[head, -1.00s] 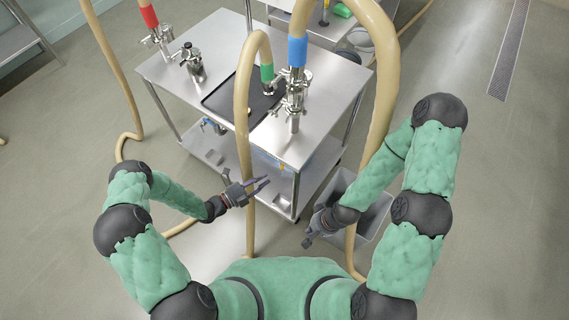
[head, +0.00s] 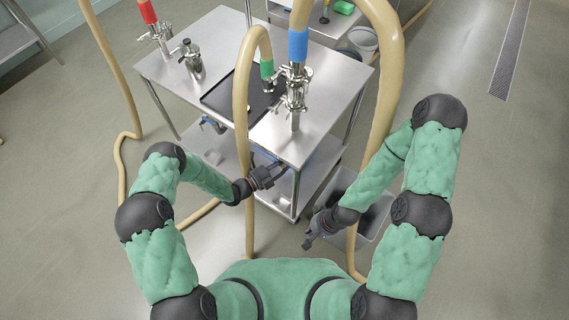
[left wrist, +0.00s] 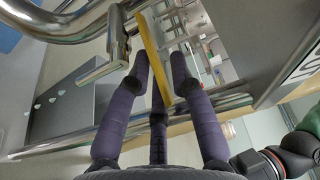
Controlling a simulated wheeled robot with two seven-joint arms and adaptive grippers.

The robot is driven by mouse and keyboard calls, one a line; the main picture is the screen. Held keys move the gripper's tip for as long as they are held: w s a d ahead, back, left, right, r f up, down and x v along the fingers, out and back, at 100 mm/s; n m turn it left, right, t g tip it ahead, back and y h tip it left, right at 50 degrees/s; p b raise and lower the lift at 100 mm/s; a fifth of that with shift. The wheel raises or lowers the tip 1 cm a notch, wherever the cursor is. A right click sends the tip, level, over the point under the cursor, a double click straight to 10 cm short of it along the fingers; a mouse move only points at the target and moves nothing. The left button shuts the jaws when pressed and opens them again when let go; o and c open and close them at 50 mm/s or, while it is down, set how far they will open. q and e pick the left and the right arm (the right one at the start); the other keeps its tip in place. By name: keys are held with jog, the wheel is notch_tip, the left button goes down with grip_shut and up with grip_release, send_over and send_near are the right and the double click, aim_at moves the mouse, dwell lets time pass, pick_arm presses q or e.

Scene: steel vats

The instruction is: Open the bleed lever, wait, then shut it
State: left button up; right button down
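The bleed lever, a narrow yellow bar (left wrist: 153,58), shows in the left wrist view beside steel pipework. My left gripper (left wrist: 160,68) has its purple fingers spread, with the yellow bar between them in that view. I cannot tell whether they touch it. In the head view my left gripper (head: 281,168) reaches under the front edge of the steel table, partly behind the tan hose, and the lever is not clearly seen. My right gripper (head: 308,241) hangs low at the right, away from the table. Its fingers are too small to judge.
The steel table (head: 225,45) carries a dark tray (head: 222,101) and clamped fittings with red, green and blue hose cuffs. A grey bin (head: 377,217) stands beside my right gripper.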

pick_arm(q)
grip_shut()
jog(key=m+g+b, duration=0.1)
jog(key=a+m+g+h+b, duration=0.1)
jog(key=g, duration=0.1)
jog(key=shift+w+f+h+b, duration=0.2)
jog(key=shift+h+b, duration=0.1)
jog(key=shift+b, duration=0.1)
jog(key=shift+a+r+m+g+h+b, duration=0.1)
jog(key=shift+a+m+g+h+b, duration=0.1)
jog(key=shift+m+g+b, duration=0.4)
jog(key=shift+a+r+m+g+h+b, duration=0.1)
jog(key=shift+a+m+g+h+b, duration=0.2)
jog(key=shift+g, duration=0.4)
jog(key=shift+d, duration=0.15)
grip_release()
